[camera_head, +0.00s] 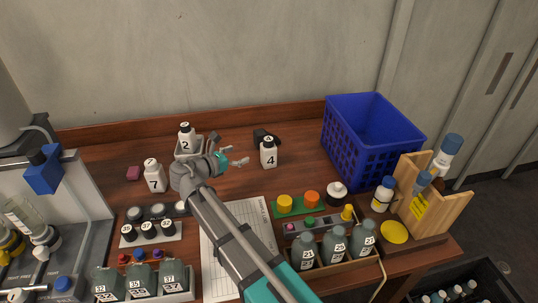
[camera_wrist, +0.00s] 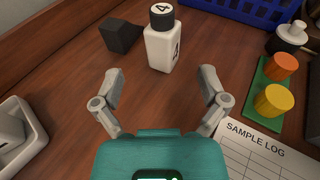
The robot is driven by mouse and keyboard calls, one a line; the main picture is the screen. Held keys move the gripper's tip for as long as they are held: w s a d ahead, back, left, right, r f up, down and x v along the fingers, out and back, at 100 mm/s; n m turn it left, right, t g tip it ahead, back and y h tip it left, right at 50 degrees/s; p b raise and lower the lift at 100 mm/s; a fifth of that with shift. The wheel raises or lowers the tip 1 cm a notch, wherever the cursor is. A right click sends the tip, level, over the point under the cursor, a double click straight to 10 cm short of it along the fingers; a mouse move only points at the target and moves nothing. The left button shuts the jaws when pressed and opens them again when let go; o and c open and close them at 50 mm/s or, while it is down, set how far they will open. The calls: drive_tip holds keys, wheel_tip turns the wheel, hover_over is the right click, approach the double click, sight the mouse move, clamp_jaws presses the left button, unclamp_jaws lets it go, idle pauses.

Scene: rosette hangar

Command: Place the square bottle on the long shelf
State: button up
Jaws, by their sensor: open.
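A white square-sided bottle (camera_head: 268,154) with a black cap and the label 4 stands upright on the wooden table. In the wrist view the same bottle (camera_wrist: 162,48) stands ahead of my gripper (camera_wrist: 160,80), between the lines of its two spread fingers and apart from them. My gripper (camera_head: 232,158) is open and empty, to the left of bottle 4 in the head view. Similar white bottles are bottle 7 (camera_head: 154,176), standing on the table, and bottle 2 (camera_head: 187,137), in a small white tray. I cannot tell which part is the long shelf.
A dark block (camera_wrist: 121,36) sits close behind bottle 4, to its left. A blue crate (camera_head: 365,150) stands at the back right. A sample log sheet (camera_head: 251,216) lies under my arm. Green bottles (camera_head: 334,245) stand in a front rack. A wooden stand (camera_head: 437,213) is at right.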

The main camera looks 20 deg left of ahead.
sight(264, 143)
drive_tip(key=b+x, duration=0.1)
drive_tip(key=x, duration=0.6)
drive_tip(key=shift+w+f, duration=0.1)
drive_tip(key=shift+f, duration=0.05)
drive_tip(key=shift+w+d+b, duration=0.3)
drive_tip(key=shift+w, duration=0.2)
drive_tip(key=shift+b+x, duration=0.35)
drive_tip(key=shift+x, duration=2.25)
drive_tip(key=shift+d, duration=0.2)
clamp_jaws()
